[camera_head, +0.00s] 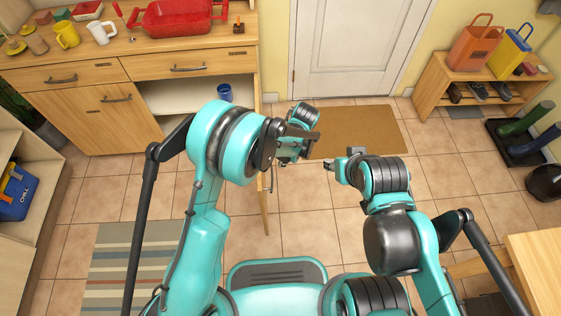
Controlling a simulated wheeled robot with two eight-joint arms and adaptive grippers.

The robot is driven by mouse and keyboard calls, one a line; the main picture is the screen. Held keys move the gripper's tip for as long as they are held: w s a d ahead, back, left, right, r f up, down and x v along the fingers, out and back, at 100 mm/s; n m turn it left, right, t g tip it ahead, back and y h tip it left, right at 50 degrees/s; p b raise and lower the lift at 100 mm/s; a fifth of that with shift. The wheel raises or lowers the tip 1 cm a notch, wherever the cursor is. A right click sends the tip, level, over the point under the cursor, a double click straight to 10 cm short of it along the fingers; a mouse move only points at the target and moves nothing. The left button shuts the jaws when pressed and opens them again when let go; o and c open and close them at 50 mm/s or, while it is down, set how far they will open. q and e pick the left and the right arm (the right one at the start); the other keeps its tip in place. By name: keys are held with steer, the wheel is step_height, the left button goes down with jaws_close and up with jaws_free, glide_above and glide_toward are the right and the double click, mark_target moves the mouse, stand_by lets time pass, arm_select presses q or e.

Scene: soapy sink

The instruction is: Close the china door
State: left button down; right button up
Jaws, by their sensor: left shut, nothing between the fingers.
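The china cabinet's right lower door (264,212) stands wide open, seen nearly edge-on. It juts out from the cabinet's right side towards me, with a dark handle on its right face. My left arm hides part of it. A blue mug (224,92) stands inside the open compartment. My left gripper (303,146) is shut and empty, to the right of the door in the picture; I cannot tell whether it touches the door. My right gripper (329,164) is further right, away from the door, small and partly hidden; its jaws are unclear.
The left lower door (103,118) is closed, as are the drawers above. A red dish (178,20) and mugs stand on the counter. A brown doormat (365,132) lies before a white door. A shoe bench (430,82) stands right. The tiled floor between is clear.

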arm_select(q)
steer(key=a+f+b, duration=0.3)
steer(key=a+f, duration=0.2)
steer(key=f, duration=0.1)
steer(key=shift+a+f+b, duration=0.15)
steer(key=shift+a+b, duration=0.15)
steer(key=shift+b, duration=0.1)
steer(key=shift+a, duration=0.1)
